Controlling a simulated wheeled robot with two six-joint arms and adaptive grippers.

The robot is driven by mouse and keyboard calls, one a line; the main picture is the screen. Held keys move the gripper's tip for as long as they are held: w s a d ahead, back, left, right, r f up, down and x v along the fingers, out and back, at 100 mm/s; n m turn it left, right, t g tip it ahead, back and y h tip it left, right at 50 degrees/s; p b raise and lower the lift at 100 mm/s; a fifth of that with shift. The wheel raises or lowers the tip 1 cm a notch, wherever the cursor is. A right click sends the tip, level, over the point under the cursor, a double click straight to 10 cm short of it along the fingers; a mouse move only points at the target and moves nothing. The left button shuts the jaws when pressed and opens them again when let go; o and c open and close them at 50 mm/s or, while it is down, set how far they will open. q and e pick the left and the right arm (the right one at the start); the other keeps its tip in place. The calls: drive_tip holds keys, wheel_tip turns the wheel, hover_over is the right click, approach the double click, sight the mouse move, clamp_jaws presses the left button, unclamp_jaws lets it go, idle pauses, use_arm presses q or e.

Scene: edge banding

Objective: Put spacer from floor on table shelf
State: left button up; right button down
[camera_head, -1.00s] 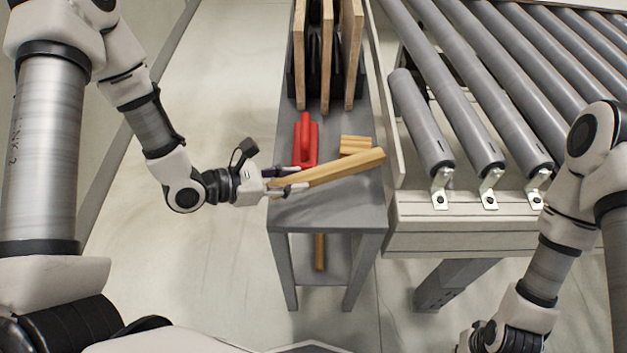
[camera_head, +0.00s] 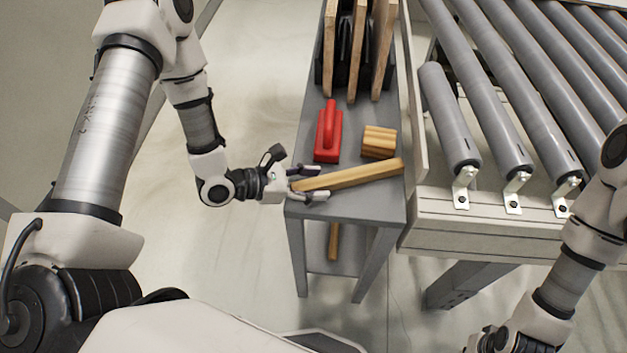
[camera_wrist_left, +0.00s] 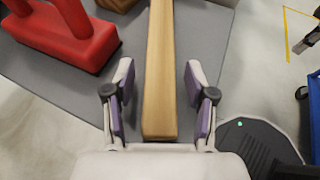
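The spacer, a long wooden bar (camera_head: 350,175), lies across the front part of the grey table shelf (camera_head: 375,208). It also shows in the left wrist view (camera_wrist_left: 160,70), running between the fingers. My left gripper (camera_head: 308,183) is at the bar's left end, with its fingers spread on either side. In the left wrist view the fingers (camera_wrist_left: 160,105) are open, with a gap on both sides of the bar. My right arm (camera_head: 565,275) is at the lower right; its gripper is not clearly visible.
A red tool with a handle (camera_head: 328,135) and short wooden blocks (camera_head: 379,141) sit behind the bar. Upright boards (camera_head: 358,50) stand in a rack at the back. Another wooden piece (camera_head: 334,242) is on the lower level. A roller conveyor (camera_head: 500,90) stands on the right.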

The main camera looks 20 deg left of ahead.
use_arm(q)
drive_tip(key=shift+r, duration=0.15)
drive_tip(key=p+v, duration=0.3)
drive_tip(key=v, duration=0.8)
drive_tip(key=shift+a+r+p, duration=0.25)
drive_tip(key=shift+r+p, duration=0.1)
drive_tip(key=shift+o, duration=0.4)
drive_tip(key=shift+s+a, duration=0.15)
drive_tip(key=shift+s, duration=0.1)
drive_tip(key=shift+f, duration=0.1)
